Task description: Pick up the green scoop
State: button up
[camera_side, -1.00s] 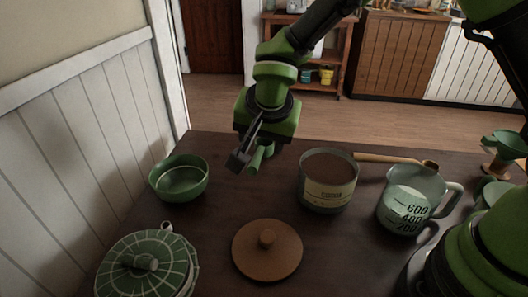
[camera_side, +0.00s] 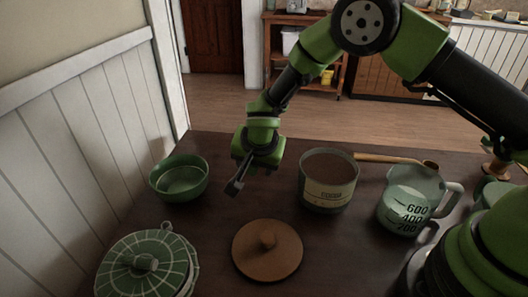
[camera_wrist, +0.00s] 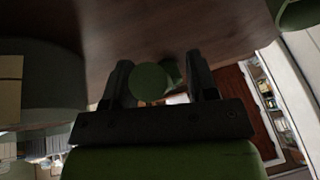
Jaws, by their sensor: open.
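The green scoop (camera_wrist: 148,83) shows in the wrist view as a round green end with a shorter green part beside it, between the two dark fingers. My gripper (camera_wrist: 161,72) is open, with one finger on each side of the scoop; I cannot tell whether either touches it. In the side view my gripper (camera_side: 236,186) points down between the green bowl and the tin, low over the dark table. The scoop is hidden behind my gripper there.
A labelled tin (camera_side: 327,192) stands right of my gripper, a green bowl (camera_side: 180,187) left. A round wooden lid (camera_side: 267,262) lies in front.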

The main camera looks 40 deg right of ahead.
grip_shut()
jog(key=shift+r, duration=0.1)
notch_tip(320, 180, up, 18)
dwell(0.6)
